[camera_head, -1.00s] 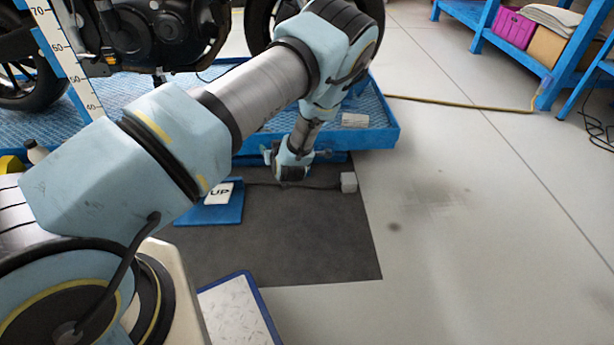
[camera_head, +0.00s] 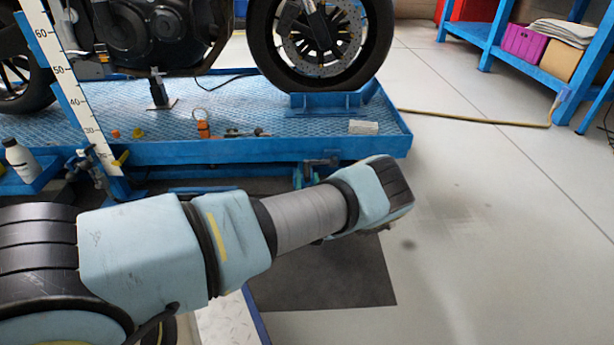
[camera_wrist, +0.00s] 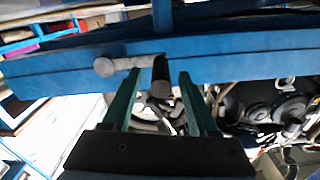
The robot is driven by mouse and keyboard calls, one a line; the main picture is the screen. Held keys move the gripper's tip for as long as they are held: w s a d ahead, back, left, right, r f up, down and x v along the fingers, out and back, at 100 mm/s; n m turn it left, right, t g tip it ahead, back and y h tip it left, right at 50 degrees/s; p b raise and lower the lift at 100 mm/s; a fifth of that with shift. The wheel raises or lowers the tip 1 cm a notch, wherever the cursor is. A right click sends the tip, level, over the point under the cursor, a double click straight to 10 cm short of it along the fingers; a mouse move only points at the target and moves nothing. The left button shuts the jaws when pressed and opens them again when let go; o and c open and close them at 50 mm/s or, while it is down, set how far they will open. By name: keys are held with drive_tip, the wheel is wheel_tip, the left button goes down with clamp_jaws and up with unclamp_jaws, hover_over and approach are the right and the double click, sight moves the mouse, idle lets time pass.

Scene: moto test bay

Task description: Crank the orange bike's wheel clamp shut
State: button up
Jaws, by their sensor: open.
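The bike's wheel (camera_head: 318,45) stands in the blue wheel clamp (camera_head: 338,103) on the lift. The visible parts of the bike look black; no orange shows. In the wrist view, a crank with a pale grey arm (camera_wrist: 128,63) and a dark, ridged grip (camera_wrist: 161,82) sits at the lift's blue edge beam. My gripper (camera_wrist: 159,74) is open, its two green fingers on either side of the dark grip, with gaps visible. I cannot tell how deep the grip sits between them. In the head view, the gripper is mostly hidden behind my arm, below the lift's front edge.
The blue lift platform (camera_head: 225,152) spans the left and middle. A bottle (camera_head: 20,158) and a height scale (camera_head: 82,105) stand at left. Small parts lie on the platform. A yellow hose (camera_head: 475,117) and blue shelving (camera_head: 530,70) are at right. Grey floor is open at right.

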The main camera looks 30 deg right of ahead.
sight(307, 171)
drive_tip(key=shift+b+x, duration=0.45)
drive_tip(key=shift+x, duration=1.4)
clamp_jaws()
